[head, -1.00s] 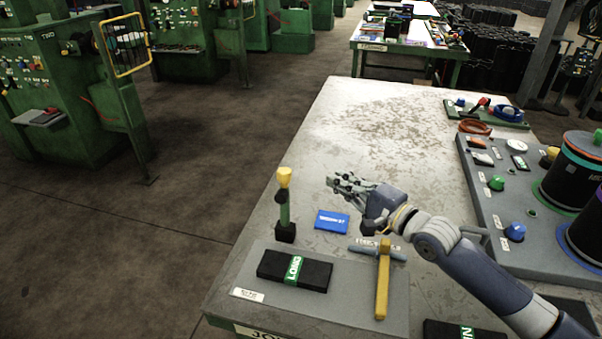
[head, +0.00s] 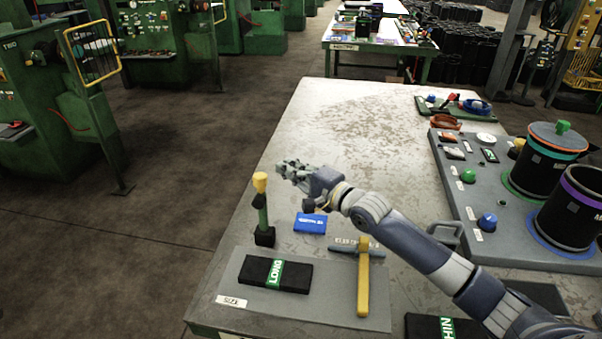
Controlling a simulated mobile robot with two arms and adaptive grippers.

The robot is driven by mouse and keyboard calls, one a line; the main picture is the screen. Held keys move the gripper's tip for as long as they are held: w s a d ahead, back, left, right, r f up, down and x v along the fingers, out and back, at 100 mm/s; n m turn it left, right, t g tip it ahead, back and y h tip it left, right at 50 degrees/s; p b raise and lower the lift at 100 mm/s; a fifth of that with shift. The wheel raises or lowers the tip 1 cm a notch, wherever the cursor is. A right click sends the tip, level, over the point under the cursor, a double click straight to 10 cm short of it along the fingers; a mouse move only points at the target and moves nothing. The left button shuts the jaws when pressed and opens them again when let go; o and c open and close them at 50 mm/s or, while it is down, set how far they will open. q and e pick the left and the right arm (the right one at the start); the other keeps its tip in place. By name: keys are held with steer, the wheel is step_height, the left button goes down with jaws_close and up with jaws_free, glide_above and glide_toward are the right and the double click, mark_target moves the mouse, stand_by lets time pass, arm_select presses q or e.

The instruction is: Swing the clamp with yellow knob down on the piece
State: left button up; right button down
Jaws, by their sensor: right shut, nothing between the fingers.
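The clamp with the yellow knob (head: 260,183) stands upright, its green arm (head: 263,213) rising from a dark base (head: 265,237) at the table's left edge. The piece, a black block with a green LONG label (head: 300,277), lies flat on a grey mat in front of the clamp, with nothing over it. My right gripper (head: 284,167) is shut and empty. It is just right of the knob and slightly higher in the picture, apparently not touching it. My left gripper is not in the head view.
A blue card (head: 311,223) lies right of the clamp, below my right forearm. A yellow-handled T-shaped tool (head: 363,290) lies right of the piece. A grey board (head: 448,172) with buttons and two black drums (head: 543,170) fills the right side. The table's far middle is clear.

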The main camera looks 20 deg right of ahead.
steer(key=s+a+p, duration=0.2)
steer(key=a, duration=0.1)
steer(key=shift+a+r, duration=0.1)
steer(key=shift+a, duration=0.1)
steer(key=shift+s, duration=0.15)
stand_by(0.3)
